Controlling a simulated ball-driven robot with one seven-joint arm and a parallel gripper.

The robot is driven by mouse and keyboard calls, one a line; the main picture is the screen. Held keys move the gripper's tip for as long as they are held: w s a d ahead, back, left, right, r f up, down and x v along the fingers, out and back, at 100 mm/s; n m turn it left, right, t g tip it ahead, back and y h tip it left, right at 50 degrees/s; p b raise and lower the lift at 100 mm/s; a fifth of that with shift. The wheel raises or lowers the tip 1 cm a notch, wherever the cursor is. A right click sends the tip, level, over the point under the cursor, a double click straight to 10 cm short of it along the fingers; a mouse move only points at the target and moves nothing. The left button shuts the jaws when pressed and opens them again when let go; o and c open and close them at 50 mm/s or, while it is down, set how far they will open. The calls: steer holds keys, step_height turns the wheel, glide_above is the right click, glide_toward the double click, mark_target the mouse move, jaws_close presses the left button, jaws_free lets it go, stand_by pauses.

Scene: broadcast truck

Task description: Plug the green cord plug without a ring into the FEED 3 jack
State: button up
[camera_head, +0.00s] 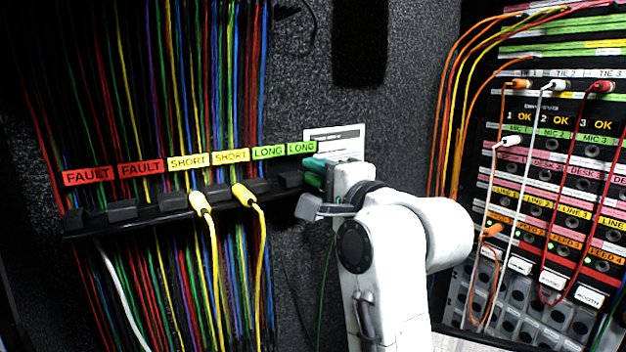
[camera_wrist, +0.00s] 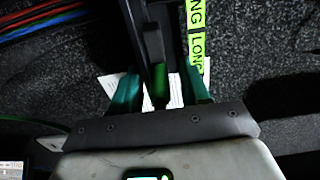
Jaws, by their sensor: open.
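My gripper (camera_head: 318,172) is at the right end of the cord rack, just below the right LONG label. In the wrist view my gripper (camera_wrist: 160,82) is open, with one teal finger on each side of a green plug (camera_wrist: 159,93). A green cord (camera_head: 325,290) hangs below the gripper in the head view. The orange FEED 3 label (camera_head: 566,242) is low on the right panel; its jack is small and dim beneath it.
The cord rack (camera_head: 150,215) holds two yellow plugs (camera_head: 201,204) under the SHORT labels. The patch panel (camera_head: 560,180) carries orange, white and red cords hanging across its rows. An orange plug (camera_head: 491,231) sits left in the FEED row. Dark wall lies between rack and panel.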

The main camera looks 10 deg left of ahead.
steer(key=shift+r, duration=0.1)
steer(key=c, duration=0.6)
steer(key=shift+r, duration=0.2)
jaws_close()
steer(key=o, duration=0.5)
jaws_free()
steer(key=o, duration=0.8)
steer(key=shift+f, duration=0.25)
steer(key=shift+o, duration=0.2)
steer(key=shift+d, duration=0.1)
steer(key=b+v, duration=0.3)
steer(key=v, duration=0.7)
steer(key=shift+s+d, duration=0.2)
steer(key=shift+s, duration=0.1)
